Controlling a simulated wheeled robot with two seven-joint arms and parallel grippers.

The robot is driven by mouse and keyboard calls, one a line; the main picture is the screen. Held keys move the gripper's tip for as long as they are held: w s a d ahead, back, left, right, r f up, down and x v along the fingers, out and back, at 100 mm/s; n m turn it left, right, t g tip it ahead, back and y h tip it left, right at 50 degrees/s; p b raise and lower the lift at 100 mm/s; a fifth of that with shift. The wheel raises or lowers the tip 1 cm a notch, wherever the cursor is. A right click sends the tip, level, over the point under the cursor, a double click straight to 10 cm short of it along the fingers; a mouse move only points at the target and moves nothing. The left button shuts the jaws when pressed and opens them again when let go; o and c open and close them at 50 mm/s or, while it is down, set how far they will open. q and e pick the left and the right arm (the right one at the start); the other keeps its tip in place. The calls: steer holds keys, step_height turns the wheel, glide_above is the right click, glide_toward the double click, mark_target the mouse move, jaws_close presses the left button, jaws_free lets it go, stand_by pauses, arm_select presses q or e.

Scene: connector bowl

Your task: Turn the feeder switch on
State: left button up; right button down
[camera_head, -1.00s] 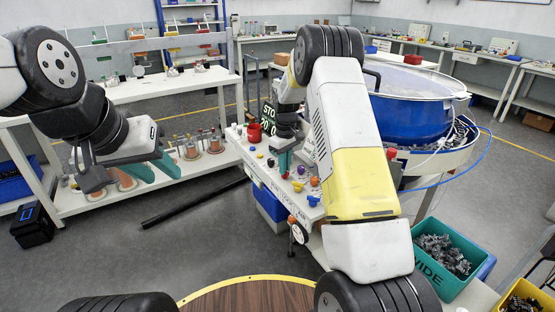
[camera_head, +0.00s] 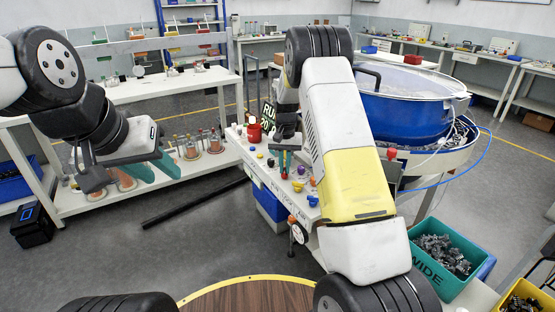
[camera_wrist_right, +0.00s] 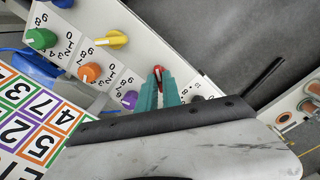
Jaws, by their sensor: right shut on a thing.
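The white control panel (camera_head: 262,180) stands at the middle, with coloured knobs along its top. In the right wrist view, my right gripper (camera_wrist_right: 160,88) has its teal fingers closed around a red switch handle (camera_wrist_right: 158,71) on the panel. In the head view the right gripper (camera_head: 286,170) points down at the panel and mostly hides that switch. A dark display (camera_head: 267,116) behind it shows green letters starting "RU", partly covered by my wrist. My left gripper (camera_head: 152,172) is open and empty, in front of the white bench at the left.
The blue feeder bowl (camera_head: 406,118) stands right of the panel. In the wrist view, yellow (camera_wrist_right: 112,40), orange (camera_wrist_right: 89,72), green (camera_wrist_right: 41,38) and purple (camera_wrist_right: 130,100) knobs sit near the switch. A red button-like cylinder (camera_head: 254,133) stands on the panel. A green bin (camera_head: 440,258) is lower right.

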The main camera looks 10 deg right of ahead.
steer(key=shift+r+m, duration=0.1)
steer(key=shift+m, duration=0.7)
steer(key=c, duration=1.5)
jaws_free()
steer(key=shift+r, duration=3.85)
